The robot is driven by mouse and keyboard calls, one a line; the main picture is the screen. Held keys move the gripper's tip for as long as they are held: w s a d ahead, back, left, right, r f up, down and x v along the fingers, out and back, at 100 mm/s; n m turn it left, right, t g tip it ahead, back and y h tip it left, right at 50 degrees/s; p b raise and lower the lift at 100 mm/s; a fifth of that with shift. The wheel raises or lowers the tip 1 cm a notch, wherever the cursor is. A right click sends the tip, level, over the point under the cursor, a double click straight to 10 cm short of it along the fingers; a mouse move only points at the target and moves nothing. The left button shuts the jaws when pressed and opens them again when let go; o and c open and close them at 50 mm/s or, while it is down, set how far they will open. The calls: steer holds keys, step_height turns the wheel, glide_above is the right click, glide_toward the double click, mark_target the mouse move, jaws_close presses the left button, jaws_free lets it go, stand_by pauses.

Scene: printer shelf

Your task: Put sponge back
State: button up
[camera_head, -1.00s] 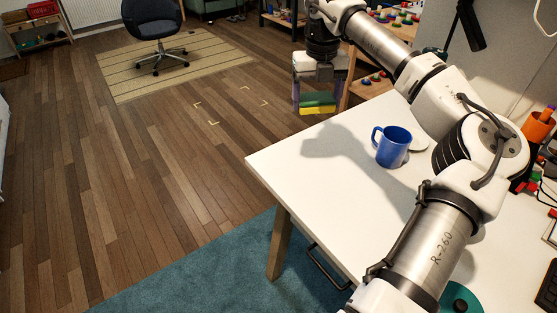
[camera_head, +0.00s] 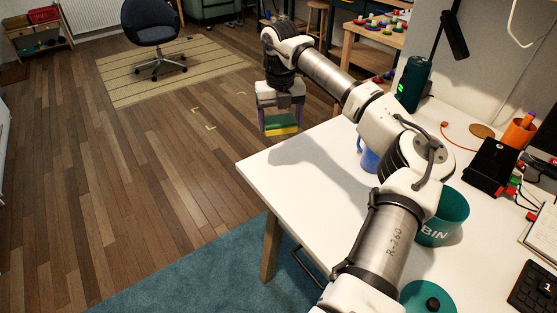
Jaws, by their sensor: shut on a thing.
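My gripper points down and is shut on the sponge. It holds the sponge beyond the far edge of the white table (camera_head: 262,165), over the wooden floor. My arm reaches across the table from the lower right and hides part of the tabletop.
A blue mug (camera_head: 367,160) is partly behind my arm. A teal bin (camera_head: 446,218) and its lid (camera_head: 428,300) are at the right. A wooden shelf (camera_head: 368,38) with colored pieces stands behind. The table's left part and the floor left of it are clear.

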mark_target(280, 169)
step_height(280, 169, down, 14)
steer(key=shift+r+p, duration=0.1)
steer(key=shift+p, duration=0.85)
steer(key=o, duration=0.9)
step_height(280, 169, up, 12)
steer(key=shift+r+b, duration=0.1)
steer(key=shift+b, duration=1.1)
